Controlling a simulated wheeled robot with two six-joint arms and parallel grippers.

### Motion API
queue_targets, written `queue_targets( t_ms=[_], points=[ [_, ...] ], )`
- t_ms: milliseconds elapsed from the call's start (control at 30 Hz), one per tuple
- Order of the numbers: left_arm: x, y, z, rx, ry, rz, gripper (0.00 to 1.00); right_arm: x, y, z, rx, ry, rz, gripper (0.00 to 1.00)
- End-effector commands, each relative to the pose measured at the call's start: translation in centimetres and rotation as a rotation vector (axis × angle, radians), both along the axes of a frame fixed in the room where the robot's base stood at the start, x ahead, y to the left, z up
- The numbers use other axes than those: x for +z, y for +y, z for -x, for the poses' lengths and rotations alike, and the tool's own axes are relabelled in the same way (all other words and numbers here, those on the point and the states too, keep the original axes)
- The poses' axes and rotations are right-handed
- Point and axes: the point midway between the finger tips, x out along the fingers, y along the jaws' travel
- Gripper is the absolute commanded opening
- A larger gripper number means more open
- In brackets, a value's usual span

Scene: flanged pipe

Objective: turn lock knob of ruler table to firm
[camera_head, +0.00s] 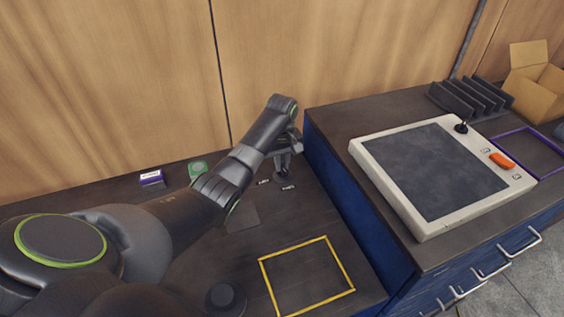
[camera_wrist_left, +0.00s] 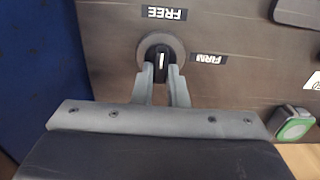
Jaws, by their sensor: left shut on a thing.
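The lock knob (camera_wrist_left: 160,58) is a black round knob with a white line, set on the dark ruler table (camera_wrist_left: 235,85). In the left wrist view its line runs upright, in line with the FREE label (camera_wrist_left: 166,13) above. The FIRM label (camera_wrist_left: 209,58) is to the right. My left gripper (camera_wrist_left: 163,75) is shut on the knob, one finger on each side. In the head view my left gripper (camera_head: 283,168) reaches down to the table near two small labels (camera_head: 288,187); the knob is mostly hidden there. My right gripper is not in view.
A yellow outlined square (camera_head: 349,290) is on the table in front. A purple-and-white box (camera_head: 152,177) and a green item (camera_head: 197,168) stand at the back left. A higher blue cabinet (camera_head: 335,170) bounds the right side, bearing a pale-framed panel (camera_head: 400,222).

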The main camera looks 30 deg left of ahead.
Motion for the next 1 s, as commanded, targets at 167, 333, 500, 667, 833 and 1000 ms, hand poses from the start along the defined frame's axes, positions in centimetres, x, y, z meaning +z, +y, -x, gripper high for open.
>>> queue_targets(
  t_ms=[167,333,500,667,833,1000],
  points=[
    [0.1,0.0,0.0,-0.003,0.000,0.000,0.00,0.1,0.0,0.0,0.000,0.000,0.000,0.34],
    [0.2,0.0,0.0,-0.035,0.001,-0.001,0.00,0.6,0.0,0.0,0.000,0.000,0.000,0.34],
    [0.4,0.0,-0.1,-0.118,0.001,0.000,0.00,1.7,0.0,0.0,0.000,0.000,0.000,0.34],
    [0.5,-0.1,-0.1,-0.243,0.001,0.000,0.00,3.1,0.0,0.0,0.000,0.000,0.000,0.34],
    [0.5,-0.2,-0.2,-0.402,0.001,0.001,0.00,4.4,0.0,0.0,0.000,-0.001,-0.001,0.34],
    [0.4,-0.3,-0.3,-0.564,0.001,0.001,0.00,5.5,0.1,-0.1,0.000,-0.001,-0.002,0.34]
  ],
)
